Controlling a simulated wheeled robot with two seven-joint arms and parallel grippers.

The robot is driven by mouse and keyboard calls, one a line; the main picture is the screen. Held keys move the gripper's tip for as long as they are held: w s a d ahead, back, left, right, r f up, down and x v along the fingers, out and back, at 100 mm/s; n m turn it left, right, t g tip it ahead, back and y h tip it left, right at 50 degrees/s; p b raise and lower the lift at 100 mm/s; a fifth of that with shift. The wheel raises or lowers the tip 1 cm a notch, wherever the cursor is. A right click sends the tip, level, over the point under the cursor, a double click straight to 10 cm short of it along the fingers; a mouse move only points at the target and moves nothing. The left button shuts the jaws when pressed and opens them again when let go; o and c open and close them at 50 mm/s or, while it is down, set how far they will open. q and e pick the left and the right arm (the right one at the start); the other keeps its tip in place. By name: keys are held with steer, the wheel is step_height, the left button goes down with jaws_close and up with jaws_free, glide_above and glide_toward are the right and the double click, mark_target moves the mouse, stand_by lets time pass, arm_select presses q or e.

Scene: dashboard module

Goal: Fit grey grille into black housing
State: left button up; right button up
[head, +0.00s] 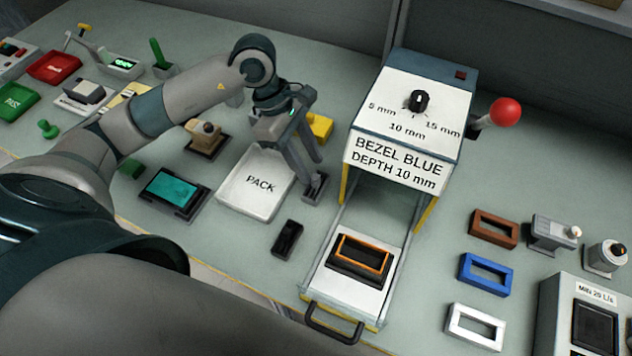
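My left gripper (313,170) points down right of the white PACK tray, its two fingers apart. A small grey piece with a dark slot (315,188) is right at its fingertips; it may be the grey grille, but it is too small to be sure. I cannot make out contact. A black housing (352,272) with an orange frame (363,251) on top sits on the pulled-out slide (337,288) of the bezel machine. A small black part (288,238) lies on the table between the tray and the slide. My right gripper is not in view.
The bezel machine (400,150), with a dial and red-knobbed lever (505,111), stands behind the slide. The PACK tray (240,202) is empty. A teal-screen module (174,190) lies left. Brown, blue (485,274) and white frames lie right. A yellow block (320,127) is behind the gripper.

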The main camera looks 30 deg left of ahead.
mark_target(315, 176)
arm_select(q)
steer(key=shift+p+x, duration=0.55)
steer(key=shift+x, duration=1.05)
steer(key=shift+s, duration=0.1)
jaws_close()
